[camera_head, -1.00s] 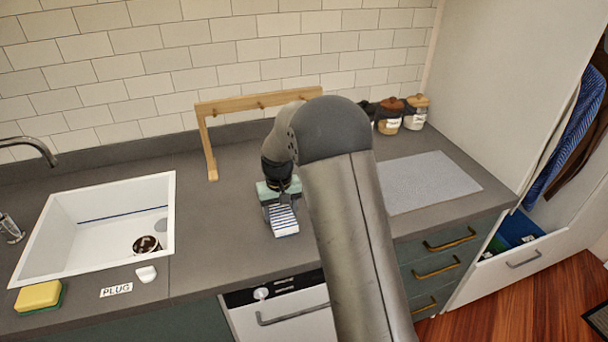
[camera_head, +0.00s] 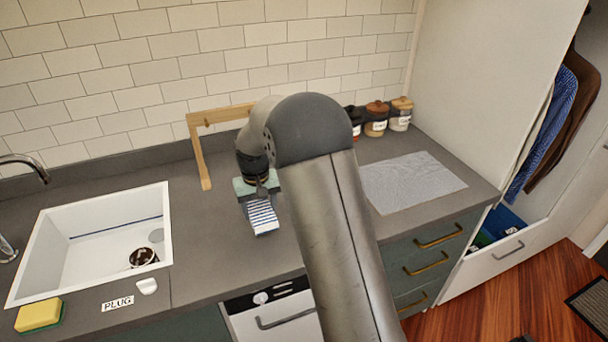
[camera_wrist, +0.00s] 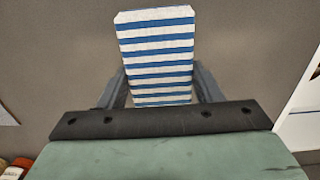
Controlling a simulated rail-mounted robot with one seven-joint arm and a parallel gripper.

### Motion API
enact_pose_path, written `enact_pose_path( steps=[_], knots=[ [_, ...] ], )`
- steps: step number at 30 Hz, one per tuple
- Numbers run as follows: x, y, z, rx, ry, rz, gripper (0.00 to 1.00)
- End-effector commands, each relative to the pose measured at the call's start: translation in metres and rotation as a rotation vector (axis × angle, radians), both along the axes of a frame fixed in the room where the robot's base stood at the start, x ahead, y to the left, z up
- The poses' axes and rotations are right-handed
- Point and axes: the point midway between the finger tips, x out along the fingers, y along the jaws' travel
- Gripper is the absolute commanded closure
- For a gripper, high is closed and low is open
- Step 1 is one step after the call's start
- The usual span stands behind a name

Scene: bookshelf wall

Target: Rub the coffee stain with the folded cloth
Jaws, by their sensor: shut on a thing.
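The folded cloth (camera_head: 262,217) is white with blue stripes. It is held in my gripper (camera_head: 256,204) over the grey counter, left of the middle in the head view. In the wrist view the cloth (camera_wrist: 158,55) lies between the two dark fingers of my gripper (camera_wrist: 160,88), which are shut on it. Whether the cloth touches the counter I cannot tell. No coffee stain shows in either view; my arm and the cloth hide part of the counter.
A white sink (camera_head: 100,235) with a brown-marked cup (camera_head: 143,257) is at the left. A yellow sponge (camera_head: 39,315), a PLUG label (camera_head: 117,304) and a white plug (camera_head: 147,286) lie along the front. A wooden rack (camera_head: 201,160) stands behind, with jars (camera_head: 376,118) and a grey mat (camera_head: 412,182) at right.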

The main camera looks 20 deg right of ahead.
Motion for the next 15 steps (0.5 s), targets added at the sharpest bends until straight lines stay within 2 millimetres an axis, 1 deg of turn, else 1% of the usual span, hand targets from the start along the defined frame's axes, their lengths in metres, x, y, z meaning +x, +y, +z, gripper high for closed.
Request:
enact_pose_path(
  steps=[1, 6, 9, 15],
  knots=[
    [0.0, 0.0, 0.008, 0.0, -0.001, 0.0, 0.62],
    [0.0, 0.0, 0.021, 0.0, -0.001, -0.001, 0.62],
    [0.0, 0.0, 0.025, 0.0, -0.001, -0.001, 0.62],
    [0.0, -0.001, 0.027, 0.0, 0.0, -0.001, 0.62]
  ],
)
